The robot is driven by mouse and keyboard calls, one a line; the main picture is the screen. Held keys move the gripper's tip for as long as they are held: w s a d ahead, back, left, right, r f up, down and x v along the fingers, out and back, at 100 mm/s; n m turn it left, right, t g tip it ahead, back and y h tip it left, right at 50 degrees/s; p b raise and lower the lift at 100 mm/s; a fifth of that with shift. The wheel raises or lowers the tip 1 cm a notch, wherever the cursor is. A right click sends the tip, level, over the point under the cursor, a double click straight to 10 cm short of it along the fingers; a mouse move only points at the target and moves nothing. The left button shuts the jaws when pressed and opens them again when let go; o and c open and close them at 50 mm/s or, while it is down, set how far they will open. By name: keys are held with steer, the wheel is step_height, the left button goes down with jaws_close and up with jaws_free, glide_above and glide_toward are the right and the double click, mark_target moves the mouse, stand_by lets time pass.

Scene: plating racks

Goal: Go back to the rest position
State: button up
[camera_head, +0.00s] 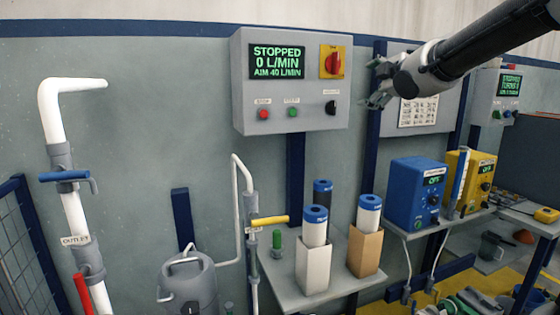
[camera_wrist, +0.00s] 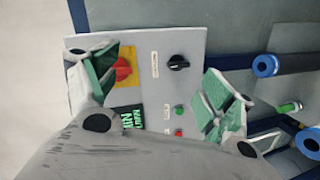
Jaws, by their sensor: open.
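My gripper (camera_head: 376,84) hangs in the air at the upper right of the head view, in front of the wall and to the right of the grey control box (camera_head: 290,85). Its arm comes in from the upper right corner. In the wrist view the two fingers of my gripper (camera_wrist: 160,88) are spread wide with nothing between them. Behind them the control box (camera_wrist: 190,45) shows, with its red rotary switch (camera_wrist: 122,69) and black knob (camera_wrist: 178,63). The box's display reads STOPPED, 0 L/MIN, AIM 40 L/MIN.
A shelf (camera_head: 282,290) below holds blue-capped cartridges, two in boxes. A blue unit (camera_head: 413,195) and a yellow unit (camera_head: 470,180) stand to the right. White outlet pipe (camera_head: 72,215) and a yellow-handled valve (camera_head: 268,221) stand left. A second grey box (camera_head: 490,95) hangs far right.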

steer(key=s+d+f+m+g+h, duration=0.2)
steer(key=s+d+f+m+g, duration=0.15)
steer(key=s+f+m, duration=0.35)
steer(key=s+d+f+m+g+h, duration=0.2)
steer(key=s+d+f+m+g, duration=0.15)
steer(key=s+f, duration=0.4)
steer(key=s+f+m+g, duration=0.2)
steer(key=s+f+m, duration=0.1)
steer(key=s, duration=0.6)
steer(key=s+d+f+m+g+y, duration=0.1)
steer(key=s+f+m+g, duration=0.1)
steer(key=s+f, duration=0.3)
steer(key=s+m, duration=0.1)
steer(key=s, duration=0.3)
steer(key=shift+d+f, duration=0.15)
steer(key=shift+c, duration=0.4)
